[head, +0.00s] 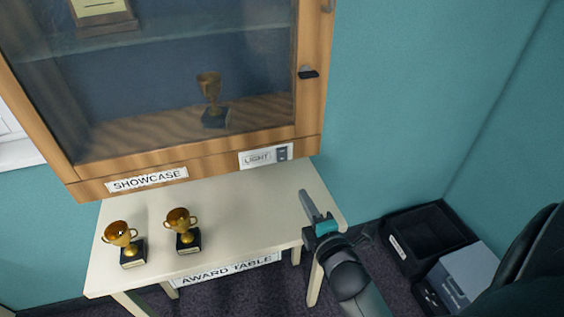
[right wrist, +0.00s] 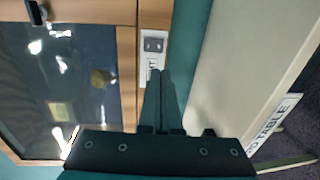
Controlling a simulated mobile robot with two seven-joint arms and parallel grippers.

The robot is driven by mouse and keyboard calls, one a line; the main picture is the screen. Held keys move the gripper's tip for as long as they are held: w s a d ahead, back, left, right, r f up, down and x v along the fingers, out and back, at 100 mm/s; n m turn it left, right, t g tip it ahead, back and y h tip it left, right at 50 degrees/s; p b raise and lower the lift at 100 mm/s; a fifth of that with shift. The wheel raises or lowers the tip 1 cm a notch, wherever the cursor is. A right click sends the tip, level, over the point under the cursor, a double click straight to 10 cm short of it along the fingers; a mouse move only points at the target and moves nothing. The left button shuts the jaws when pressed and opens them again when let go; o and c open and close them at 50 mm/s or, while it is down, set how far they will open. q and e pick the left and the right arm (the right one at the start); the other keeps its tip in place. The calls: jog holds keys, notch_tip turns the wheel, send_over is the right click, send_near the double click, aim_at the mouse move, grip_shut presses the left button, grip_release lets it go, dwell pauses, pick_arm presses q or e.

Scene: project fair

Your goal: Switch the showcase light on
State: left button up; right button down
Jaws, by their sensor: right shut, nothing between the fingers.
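The wooden showcase (head: 195,158) hangs above the award table, its glass door shut, with a trophy (head: 210,100) and a framed plaque (head: 100,12) inside. Its interior looks dim in the head view. A white plate marked LIGHT (head: 257,157) with a small grey switch (head: 282,153) sits on its lower rail at the right. The switch also shows in the right wrist view (right wrist: 153,45). My right gripper (head: 305,195) is shut and empty, in front of the table's right part and below the switch in the picture. In the wrist view its fingertips (right wrist: 161,73) appear just under the plate; contact cannot be told. My left gripper is not in view.
Two gold trophies (head: 121,237) (head: 181,225) stand on the left of the award table (head: 235,205); its right part is clear. Dark bins (head: 428,230) and a grey box (head: 470,270) stand on the floor at right.

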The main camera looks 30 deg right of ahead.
aim_at(283, 160)
jog(key=x, duration=1.4)
jog(key=shift+f+b, duration=0.1)
jog(key=shift+b, duration=0.2)
jog(key=shift+w+f+t+b, duration=0.15)
jog(key=shift+f+t+b, duration=0.2)
jog(key=shift+b, duration=0.9)
jog(key=shift+r, duration=0.3)
